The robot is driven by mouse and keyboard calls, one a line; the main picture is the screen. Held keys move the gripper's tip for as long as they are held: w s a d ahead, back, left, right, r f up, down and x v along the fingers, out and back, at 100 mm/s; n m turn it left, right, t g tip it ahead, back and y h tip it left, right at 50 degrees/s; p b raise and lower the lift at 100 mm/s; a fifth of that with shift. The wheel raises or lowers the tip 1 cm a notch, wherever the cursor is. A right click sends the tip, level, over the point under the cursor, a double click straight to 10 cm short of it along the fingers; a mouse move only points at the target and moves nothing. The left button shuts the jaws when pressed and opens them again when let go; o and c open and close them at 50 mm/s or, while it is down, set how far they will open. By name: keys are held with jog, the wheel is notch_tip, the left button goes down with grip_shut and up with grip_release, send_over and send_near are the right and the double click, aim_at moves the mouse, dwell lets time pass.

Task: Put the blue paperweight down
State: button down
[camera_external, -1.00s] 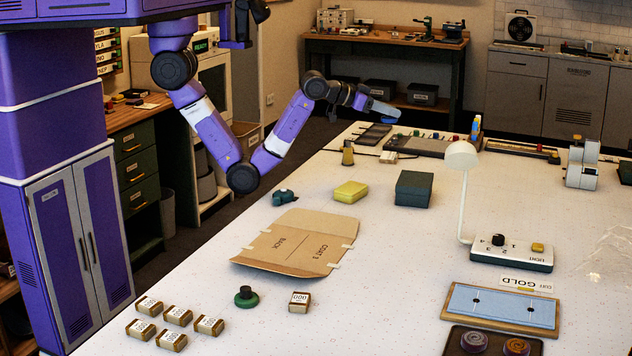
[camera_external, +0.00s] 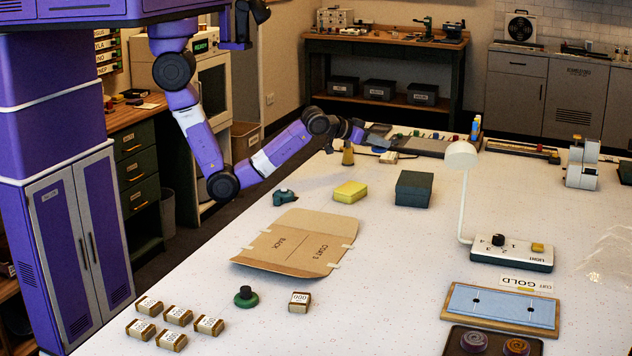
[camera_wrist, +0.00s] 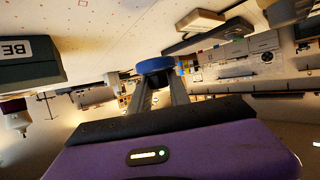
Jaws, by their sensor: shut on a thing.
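The blue paperweight (camera_wrist: 155,65) is a round, smooth blue piece between the tips of my gripper (camera_wrist: 158,78) in the wrist view. My gripper is shut on it. In the external view my gripper (camera_external: 368,137) is over the far left part of the white table (camera_external: 400,260), low near the surface. The paperweight is hard to make out there against the dark items behind. I cannot tell whether it touches the table.
A brass-coloured piece (camera_external: 347,154) and a small tan block (camera_external: 389,157) stand close to my gripper. A long tray of coloured items (camera_external: 430,144) lies to the right. A yellow block (camera_external: 350,191) and a dark green box (camera_external: 414,188) stand nearer, with bare table around them.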

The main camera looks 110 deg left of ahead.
aim_at(378, 173)
jog(key=shift+f, duration=3.65)
jog(key=shift+f, duration=0.15)
jog(key=c, duration=1.2)
grip_release()
jog(key=shift+c, duration=0.2)
jog(key=v, duration=1.1)
jog(key=shift+s+d+b, duration=0.15)
jog(key=shift+d+b, duration=0.05)
jog(key=shift+b, duration=0.1)
jog(key=shift+s+d+r, duration=0.2)
jog(key=shift+r, duration=0.15)
